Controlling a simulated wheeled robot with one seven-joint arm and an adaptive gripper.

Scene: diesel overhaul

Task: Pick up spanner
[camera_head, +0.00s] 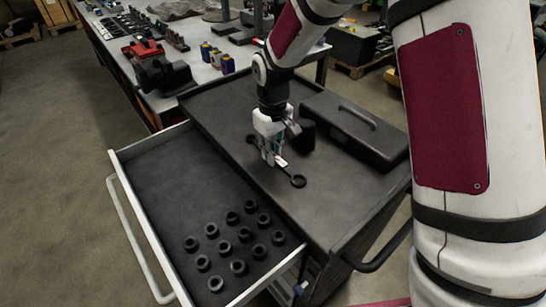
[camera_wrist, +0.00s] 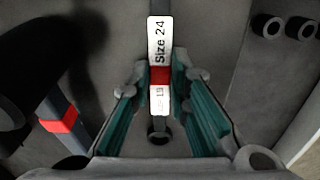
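The spanner (camera_head: 298,181) is dark, with a ring end, and lies on the black top of the tool cart (camera_head: 330,210). In the wrist view the spanner (camera_wrist: 160,76) carries a white label reading "Size 24" and a red band. It runs lengthwise between the fingers, with its near ring end low in the picture. My gripper (camera_head: 269,158) points down over the spanner's middle. In the wrist view my gripper (camera_wrist: 160,110) is open, its green-padded fingers on either side of the spanner with gaps. I cannot tell how high the fingertips are above the cart top.
A black toolbox (camera_head: 355,130) with a handle stands right of my gripper. The open drawer (camera_head: 150,165) at left holds several black sockets (camera_head: 245,235). A workbench (camera_head: 165,100) with a red-and-black vise (camera_head: 160,72) stands behind. In the wrist view, a red-banded bar (camera_wrist: 62,122) shows at left.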

